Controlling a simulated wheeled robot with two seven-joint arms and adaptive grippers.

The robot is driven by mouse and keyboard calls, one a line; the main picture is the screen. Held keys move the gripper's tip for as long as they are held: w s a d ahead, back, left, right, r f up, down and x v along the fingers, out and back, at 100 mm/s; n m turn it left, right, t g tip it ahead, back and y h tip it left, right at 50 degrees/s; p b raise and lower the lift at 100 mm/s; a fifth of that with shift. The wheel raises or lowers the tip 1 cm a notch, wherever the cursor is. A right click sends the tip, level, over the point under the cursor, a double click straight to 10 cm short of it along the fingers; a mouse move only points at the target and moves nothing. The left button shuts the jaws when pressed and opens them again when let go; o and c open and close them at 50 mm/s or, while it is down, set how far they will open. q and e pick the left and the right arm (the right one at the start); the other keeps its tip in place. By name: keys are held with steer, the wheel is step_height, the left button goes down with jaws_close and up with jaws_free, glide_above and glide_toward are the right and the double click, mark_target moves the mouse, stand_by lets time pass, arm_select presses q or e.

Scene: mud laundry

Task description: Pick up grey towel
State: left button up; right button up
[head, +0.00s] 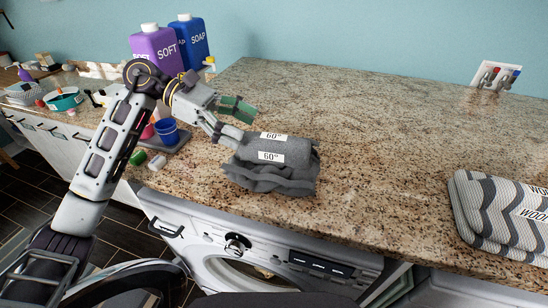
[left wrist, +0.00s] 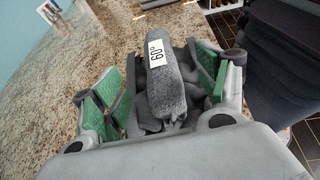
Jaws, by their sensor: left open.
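A grey towel (head: 292,149) lies rolled on the granite counter, above the washer. White tags reading 60° are on it, and crumpled dark grey cloth (head: 270,182) sits under and in front of it. My left gripper (head: 236,122) is open just left of the towel, with green pads on its fingers. In the left wrist view the towel (left wrist: 170,95) lies between the spread fingers, with a gap on each side. My right gripper is not in view.
A striped folded woollen item (head: 490,215) lies at the right of the counter (head: 390,140). Purple (head: 157,50) and blue (head: 193,40) detergent bottles stand behind my left arm. A blue cup (head: 167,130) stands left of the gripper. The counter's middle is clear.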

arm_select(q)
steer(key=shift+s+d+f, duration=0.15)
steer(key=shift+d+f, duration=0.1)
steer(key=shift+d, duration=0.4)
steer(key=shift+d+f, duration=0.1)
steer(key=shift+d, duration=0.05)
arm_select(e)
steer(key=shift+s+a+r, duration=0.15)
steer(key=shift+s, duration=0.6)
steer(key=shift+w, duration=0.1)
